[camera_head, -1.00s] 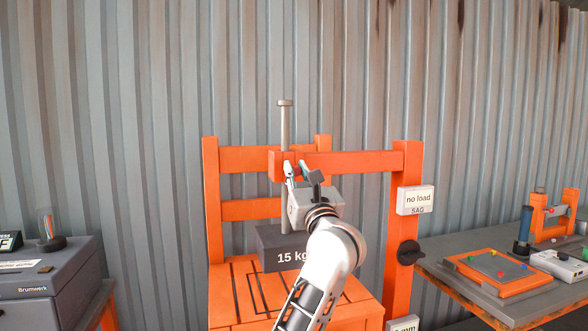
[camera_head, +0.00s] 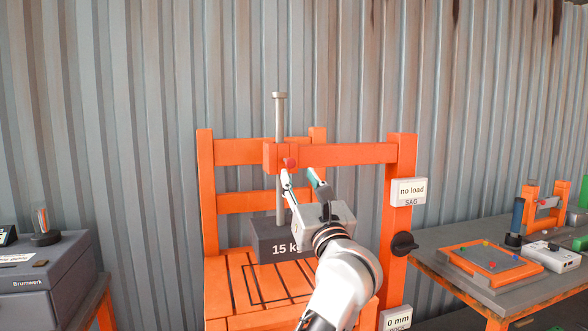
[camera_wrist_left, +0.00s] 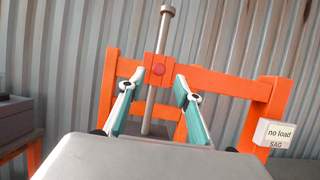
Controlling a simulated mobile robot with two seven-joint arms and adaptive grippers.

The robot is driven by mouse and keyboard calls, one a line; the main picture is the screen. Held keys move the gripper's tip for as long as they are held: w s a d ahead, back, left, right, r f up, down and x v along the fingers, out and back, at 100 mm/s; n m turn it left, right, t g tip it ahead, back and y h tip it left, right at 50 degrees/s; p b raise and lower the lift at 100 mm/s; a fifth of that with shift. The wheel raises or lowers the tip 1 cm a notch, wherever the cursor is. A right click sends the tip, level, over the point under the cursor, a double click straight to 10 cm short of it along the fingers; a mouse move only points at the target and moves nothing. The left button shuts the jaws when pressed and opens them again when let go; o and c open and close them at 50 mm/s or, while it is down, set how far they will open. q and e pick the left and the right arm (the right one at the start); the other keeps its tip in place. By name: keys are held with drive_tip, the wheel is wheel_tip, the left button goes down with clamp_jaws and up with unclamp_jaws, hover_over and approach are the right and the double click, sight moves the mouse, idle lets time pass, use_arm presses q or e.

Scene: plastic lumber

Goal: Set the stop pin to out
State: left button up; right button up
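The stop pin's red knob (camera_head: 289,162) is on the front of the orange block on the frame's upper crossbar, beside the grey vertical rod. The knob also shows in the left wrist view (camera_wrist_left: 159,69), between the fingertips in the picture. My left gripper (camera_head: 300,172) is open and empty, just below and in front of the knob, with its fingers pointing up toward it. The fingers appear apart from the knob. How far the pin sticks out is hard to tell. My right gripper is not in view.
A dark 15 kg weight (camera_head: 264,244) hangs under the rod, partly behind my gripper. The "no load" sign (camera_head: 409,190) and a black knob (camera_head: 403,245) are on the right post. A side table (camera_head: 445,262) with small devices stands right, and a grey box (camera_head: 50,270) left.

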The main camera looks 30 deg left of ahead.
use_arm(q)
drive_tip(key=v, duration=0.5)
idle(0.4)
drive_tip(key=s+d+f+n+t+h, duration=0.2)
drive_tip(key=d+f+n+h, duration=0.4)
drive_tip(key=f+n, duration=0.5)
drive_tip(key=s+d+f+n+t+h, duration=0.2)
drive_tip(key=d+f+n+h, duration=0.2)
drive_tip(key=f+n+h, duration=0.55)
drive_tip(key=s+d+f+n+t+h, duration=0.1)
drive_tip(key=d+f+n+t+h, duration=0.3)
drive_tip(key=f+n, duration=0.85)
drive_tip(key=s+f+m+g, duration=0.3)
drive_tip(key=s+f, duration=0.4)
drive_tip(key=f, duration=0.3)
drive_tip(key=s+a+f+m+g, duration=0.1)
drive_tip(key=s+f+m+g, duration=0.3)
drive_tip(key=f, duration=0.6)
drive_tip(key=s+a+f+m+g+p, duration=0.1)
drive_tip(key=s+f+m+g, duration=0.3)
drive_tip(key=s+f, duration=0.5)
drive_tip(key=shift+s+f+g, duration=0.3)
drive_tip(key=shift+f+g, duration=0.3)
drive_tip(key=shift+f, duration=0.2)
